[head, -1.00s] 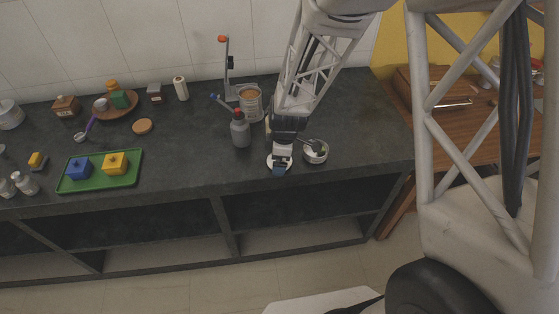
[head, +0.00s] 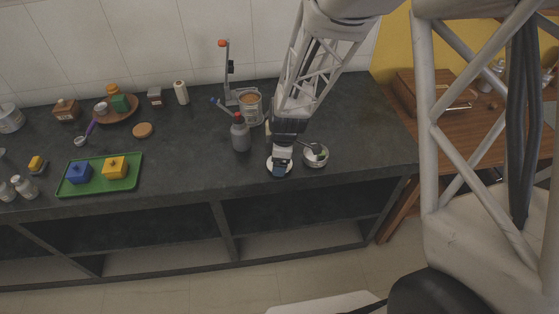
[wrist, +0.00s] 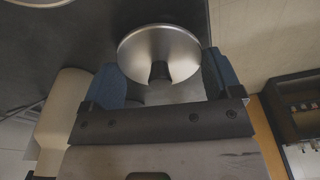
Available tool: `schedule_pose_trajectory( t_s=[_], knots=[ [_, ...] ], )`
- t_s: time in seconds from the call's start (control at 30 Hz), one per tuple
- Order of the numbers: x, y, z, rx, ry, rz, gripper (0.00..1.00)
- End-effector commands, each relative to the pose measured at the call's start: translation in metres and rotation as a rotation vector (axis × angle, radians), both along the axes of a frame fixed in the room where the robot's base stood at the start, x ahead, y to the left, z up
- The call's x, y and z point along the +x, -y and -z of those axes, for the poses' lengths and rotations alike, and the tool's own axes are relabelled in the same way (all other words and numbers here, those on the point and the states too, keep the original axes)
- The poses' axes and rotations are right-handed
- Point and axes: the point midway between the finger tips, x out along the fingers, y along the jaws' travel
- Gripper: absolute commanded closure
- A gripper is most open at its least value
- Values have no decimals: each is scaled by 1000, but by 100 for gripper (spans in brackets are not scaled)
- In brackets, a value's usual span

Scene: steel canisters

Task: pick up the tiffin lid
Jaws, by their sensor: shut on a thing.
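The tiffin lid (wrist: 178,42) is a round, shiny steel disc with a dark knob in the middle. In the wrist view it sits between the two blue fingertips of my gripper (wrist: 165,80). In the head view the lid (head: 270,164) is a pale disc near the front edge of the dark counter, partly hidden by my gripper (head: 280,170). My gripper is shut on the lid. Whether the lid is touching the counter or just above it I cannot tell.
An open steel canister (head: 316,158) stands just right of the lid. A grey bottle (head: 240,138) with a red top stands to the left, with a larger tin (head: 251,112) behind. A green tray (head: 98,184) with blue and yellow blocks lies farther left.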

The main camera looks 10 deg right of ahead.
Motion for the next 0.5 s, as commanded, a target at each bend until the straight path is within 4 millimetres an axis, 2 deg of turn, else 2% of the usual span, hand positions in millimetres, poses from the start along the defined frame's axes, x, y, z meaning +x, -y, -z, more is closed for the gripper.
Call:
schedule_pose_trajectory(
  t_s=[0.27, 0.5],
  knots=[
    [0, 0, -30, 0, 4, -1, 39],
    [-35, 5, -31, 0, 1, 0, 39]
  ],
)
